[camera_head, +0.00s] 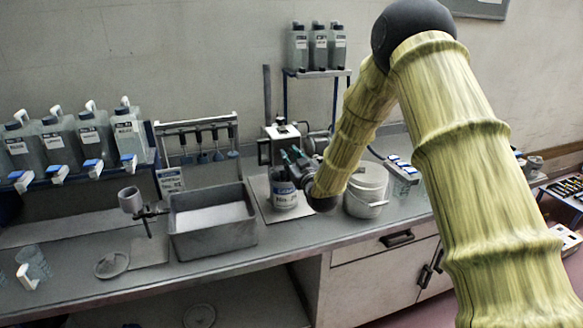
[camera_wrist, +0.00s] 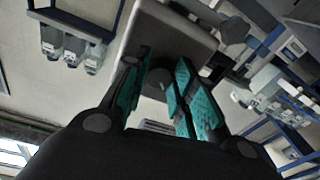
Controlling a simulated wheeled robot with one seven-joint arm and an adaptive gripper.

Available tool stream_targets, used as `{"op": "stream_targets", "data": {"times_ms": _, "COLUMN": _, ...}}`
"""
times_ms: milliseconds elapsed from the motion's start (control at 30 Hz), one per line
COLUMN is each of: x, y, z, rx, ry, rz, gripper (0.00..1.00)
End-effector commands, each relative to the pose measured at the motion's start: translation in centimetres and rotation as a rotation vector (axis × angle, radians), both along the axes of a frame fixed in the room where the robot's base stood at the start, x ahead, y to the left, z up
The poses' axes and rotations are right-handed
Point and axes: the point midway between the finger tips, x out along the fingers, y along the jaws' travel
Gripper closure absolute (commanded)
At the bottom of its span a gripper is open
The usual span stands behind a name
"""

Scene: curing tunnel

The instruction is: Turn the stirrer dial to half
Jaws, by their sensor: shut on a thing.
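The stirrer (camera_head: 279,143) is a grey box-shaped head on an upright rod, standing on the bench behind a labelled tin (camera_head: 284,194). In the wrist view, the stirrer housing (camera_wrist: 165,35) fills the upper middle. My gripper (camera_head: 291,156) reaches the stirrer's front from the right, above the tin. In the wrist view, my gripper's teal-padded fingers (camera_wrist: 166,72) are closed in on the housing's face, with the tips on a small part there. The dial itself is mostly hidden between the fingers, and its setting cannot be read.
A grey basin (camera_head: 213,240) and a small funnel cup (camera_head: 131,200) stand left of the stirrer. A white bucket (camera_head: 365,192) stands close on the right, beneath my arm. Bottles (camera_head: 318,48) stand on a raised shelf behind. Hanging tools (camera_head: 201,150) are left.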

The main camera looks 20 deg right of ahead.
Motion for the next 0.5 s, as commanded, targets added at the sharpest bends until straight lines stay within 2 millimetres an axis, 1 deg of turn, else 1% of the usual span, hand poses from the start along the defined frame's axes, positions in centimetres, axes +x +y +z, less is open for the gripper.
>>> {"op": "stream_targets", "data": {"times_ms": 33, "x": 0.00, "y": -0.14, "z": -0.49, "rx": 0.049, "ry": -0.001, "rz": -0.002, "gripper": 0.97}}
{"op": "stream_targets", "data": {"times_ms": 500, "x": 0.01, "y": 0.01, "z": -0.49, "rx": 0.495, "ry": 0.013, "rz": -0.003, "gripper": 0.97}}
